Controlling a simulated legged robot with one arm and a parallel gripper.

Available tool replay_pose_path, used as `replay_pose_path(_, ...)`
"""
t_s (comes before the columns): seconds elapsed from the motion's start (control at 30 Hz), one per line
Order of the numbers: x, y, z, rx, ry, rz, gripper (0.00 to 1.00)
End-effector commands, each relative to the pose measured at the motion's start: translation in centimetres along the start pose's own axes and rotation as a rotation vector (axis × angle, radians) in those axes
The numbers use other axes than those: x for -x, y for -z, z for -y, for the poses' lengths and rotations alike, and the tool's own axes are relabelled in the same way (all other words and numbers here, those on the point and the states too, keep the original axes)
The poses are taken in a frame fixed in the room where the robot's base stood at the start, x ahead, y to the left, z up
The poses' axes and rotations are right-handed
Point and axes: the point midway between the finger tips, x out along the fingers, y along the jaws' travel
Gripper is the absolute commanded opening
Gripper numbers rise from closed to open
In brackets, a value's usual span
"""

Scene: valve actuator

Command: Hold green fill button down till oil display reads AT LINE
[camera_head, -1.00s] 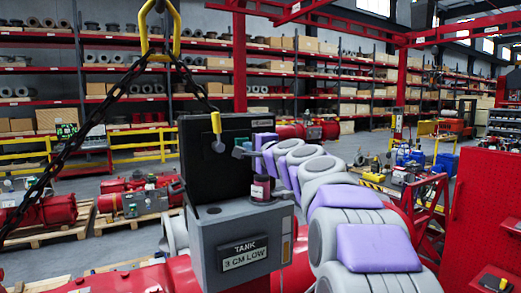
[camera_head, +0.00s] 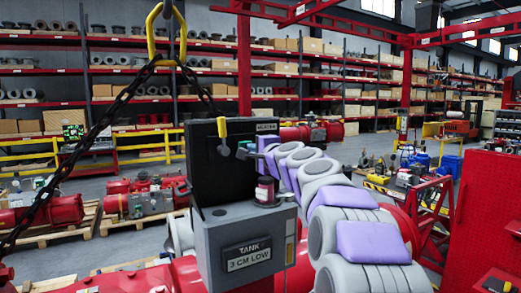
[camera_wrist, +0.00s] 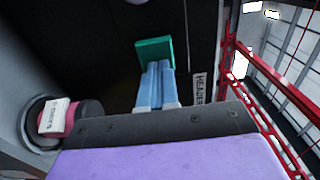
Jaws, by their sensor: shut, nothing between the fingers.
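The grey tank (camera_head: 218,258) stands in the middle of the head view, with a black panel (camera_head: 213,165) rising behind it. Its display (camera_head: 247,258) reads "TANK 3 CM LOW". My gripper (camera_head: 243,153) is beside the black panel, its two blue fingers shut together and empty. In the wrist view, the fingers (camera_wrist: 156,68) point at a green square button (camera_wrist: 154,48) on the dark panel. The fingertips overlap its lower part; I cannot tell whether they touch or press it. The green also shows at the fingertips in the head view (camera_head: 247,144).
A "HEADER" label (camera_wrist: 198,88) is right of the fingers in the wrist view. A round red fitting with a white label (camera_wrist: 58,117) sits at left. A yellow-handled lever (camera_head: 222,128) is on the black panel. A chain (camera_head: 110,112) hangs at left.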

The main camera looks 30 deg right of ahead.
Motion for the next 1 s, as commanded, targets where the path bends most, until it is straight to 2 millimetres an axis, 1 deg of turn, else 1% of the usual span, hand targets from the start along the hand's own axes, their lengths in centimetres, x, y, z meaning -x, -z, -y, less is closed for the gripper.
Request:
replay_pose_path(0.03,-0.33,-0.82,-0.29,0.003,-0.007,0.014,0.00)
replay_pose_path(0.3,-0.54,-1.39,-0.39,0.005,-0.010,0.018,0.00)
replay_pose_path(1.0,-0.80,-1.73,-0.57,0.007,-0.013,0.022,0.00)
